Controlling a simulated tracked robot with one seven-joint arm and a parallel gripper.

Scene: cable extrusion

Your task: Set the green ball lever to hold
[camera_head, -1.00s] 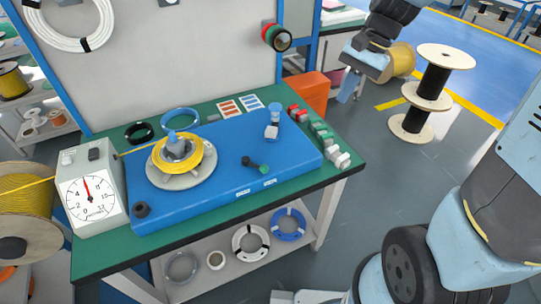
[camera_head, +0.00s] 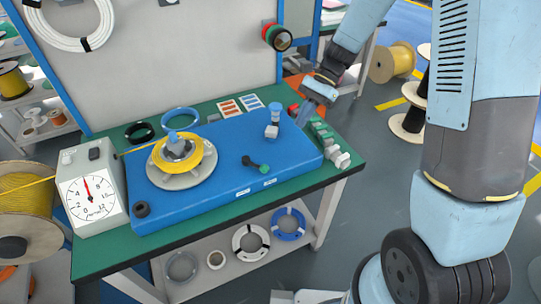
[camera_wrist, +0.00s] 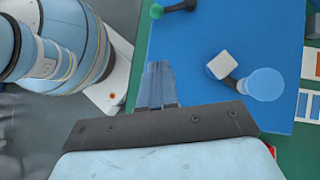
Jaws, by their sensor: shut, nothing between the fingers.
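The green ball lever (camera_head: 264,169) is a short black arm with a dark green ball, on the front right part of the blue machine top. Its ball points to the right and slightly toward the front edge. In the wrist view the green ball (camera_wrist: 156,11) shows at the top edge, with only part of the black arm in frame. My gripper (camera_head: 304,116) is shut and empty above the right end of the bench, behind and right of the lever and apart from it. Its shut fingers (camera_wrist: 158,85) show in the wrist view.
A blue-topped post (camera_head: 274,109) with a pale block stands between my gripper and the lever. A spool of yellow cable (camera_head: 178,156) is at the machine's left. Several small clamps line the bench's right edge. The blue top around the lever is clear.

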